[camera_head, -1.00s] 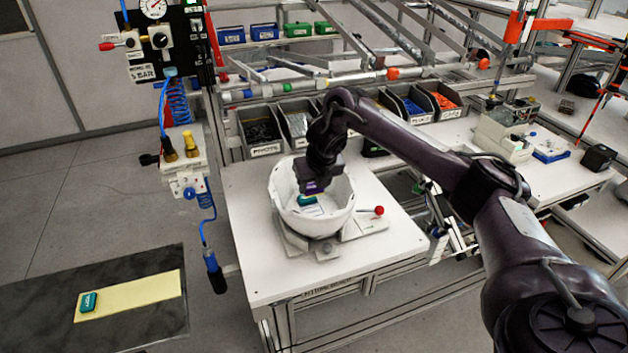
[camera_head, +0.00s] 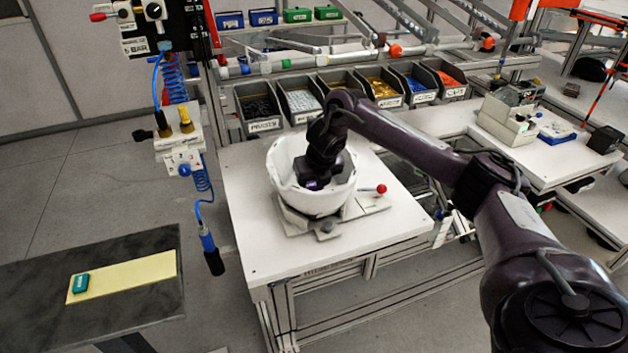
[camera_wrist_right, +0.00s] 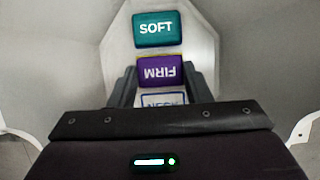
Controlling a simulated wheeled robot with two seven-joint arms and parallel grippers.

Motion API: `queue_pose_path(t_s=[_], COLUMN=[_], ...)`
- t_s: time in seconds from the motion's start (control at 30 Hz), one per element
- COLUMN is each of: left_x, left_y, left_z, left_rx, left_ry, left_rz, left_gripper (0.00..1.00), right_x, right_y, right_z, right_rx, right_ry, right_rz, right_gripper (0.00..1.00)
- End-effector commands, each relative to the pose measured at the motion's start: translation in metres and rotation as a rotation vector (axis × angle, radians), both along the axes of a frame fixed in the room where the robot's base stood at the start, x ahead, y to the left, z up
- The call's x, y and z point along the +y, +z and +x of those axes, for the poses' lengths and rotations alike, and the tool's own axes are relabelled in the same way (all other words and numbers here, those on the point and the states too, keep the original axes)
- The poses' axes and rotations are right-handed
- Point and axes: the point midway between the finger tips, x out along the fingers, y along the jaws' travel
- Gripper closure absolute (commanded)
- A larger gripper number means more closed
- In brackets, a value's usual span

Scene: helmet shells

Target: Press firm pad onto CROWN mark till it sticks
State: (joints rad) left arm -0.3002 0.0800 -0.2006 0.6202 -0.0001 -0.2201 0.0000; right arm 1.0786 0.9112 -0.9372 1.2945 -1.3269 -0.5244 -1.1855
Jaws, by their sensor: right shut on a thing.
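The white helmet shell (camera_head: 286,166) sits open side up on a grey stand on the workbench. My right gripper (camera_wrist_right: 157,82) reaches down inside it and is shut on the purple FIRM pad (camera_wrist_right: 159,72), whose lettering is upside down in the wrist view. A teal SOFT pad (camera_wrist_right: 156,29) lies on the shell's pale inner patch, just beyond the FIRM pad. A blue-outlined label (camera_wrist_right: 163,99) shows on the near side, partly hidden by the gripper. No CROWN lettering is readable. Whether the FIRM pad touches the surface, I cannot tell. My left gripper is out of view.
The shell's walls surround my right gripper. A red-knobbed lever (camera_head: 381,189) is right of the stand. Several parts bins (camera_head: 300,100) line the bench's back. Another teal pad (camera_head: 80,283) lies on a yellow strip (camera_head: 135,278) on the dark left table.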

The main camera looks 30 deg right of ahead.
Motion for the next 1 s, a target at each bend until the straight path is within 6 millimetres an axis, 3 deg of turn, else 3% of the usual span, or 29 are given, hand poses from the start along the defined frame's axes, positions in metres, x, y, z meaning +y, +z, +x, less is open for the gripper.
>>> queue_pose_path(t_s=[1.0], left_x=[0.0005], left_y=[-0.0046], left_z=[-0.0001], left_rx=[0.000], left_ry=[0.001], left_rz=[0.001], left_gripper=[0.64], right_x=[0.0002], right_y=[-0.0073], right_z=[-0.0002], right_rx=[0.001], right_ry=[0.001], right_rz=[0.000], right_gripper=[0.77])
